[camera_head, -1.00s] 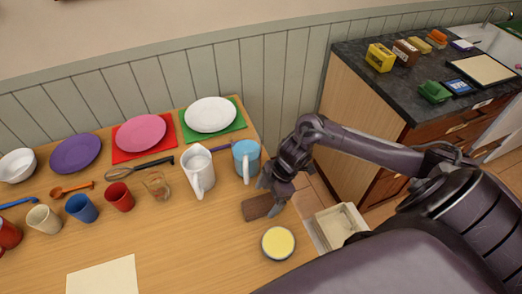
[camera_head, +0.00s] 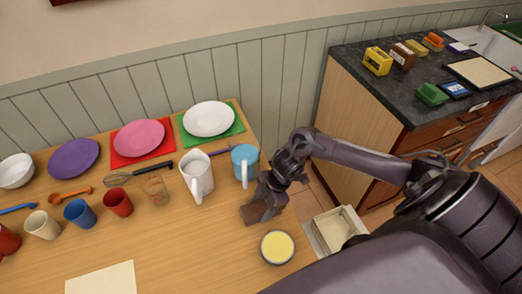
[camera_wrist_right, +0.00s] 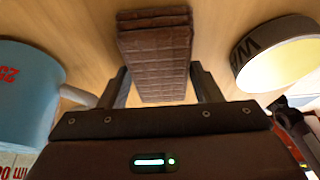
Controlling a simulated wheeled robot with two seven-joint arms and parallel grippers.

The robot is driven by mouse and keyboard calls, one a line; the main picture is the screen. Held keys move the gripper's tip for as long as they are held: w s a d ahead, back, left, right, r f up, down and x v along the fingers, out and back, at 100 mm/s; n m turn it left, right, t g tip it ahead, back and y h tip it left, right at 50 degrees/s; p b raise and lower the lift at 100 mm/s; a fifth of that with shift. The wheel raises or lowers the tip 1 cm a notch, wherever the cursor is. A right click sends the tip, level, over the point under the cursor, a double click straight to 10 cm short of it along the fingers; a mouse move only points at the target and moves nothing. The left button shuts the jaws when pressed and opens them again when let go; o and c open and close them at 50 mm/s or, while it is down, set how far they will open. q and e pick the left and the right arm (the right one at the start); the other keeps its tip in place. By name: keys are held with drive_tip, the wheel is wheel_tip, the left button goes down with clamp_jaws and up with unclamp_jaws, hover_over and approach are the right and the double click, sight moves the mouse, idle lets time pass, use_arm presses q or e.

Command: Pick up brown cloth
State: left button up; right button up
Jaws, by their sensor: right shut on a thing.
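The brown cloth (camera_head: 252,213) is a folded, dark brown block near the right end of the wooden table. It also shows in the right wrist view (camera_wrist_right: 157,45), its near part between the two fingers. My right gripper (camera_head: 266,205) is shut on the cloth, and its fingers hide part of it in the head view. The right gripper's fingers (camera_wrist_right: 162,88) stand on either side of the cloth in the wrist view. Whether the cloth is clear of the table is hard to tell. My left gripper is not in view.
A light blue mug (camera_head: 244,165) stands behind the cloth, and a white pitcher (camera_head: 197,178) stands to its left. A round yellow-topped tin (camera_head: 277,247) is just in front. A pale open box (camera_head: 338,229) is right of the table.

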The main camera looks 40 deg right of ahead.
sight(262, 206)
wheel_tip(262, 206, up, 20)
idle(0.5)
drive_tip(key=o, duration=0.4)
drive_tip(key=c, duration=0.3)
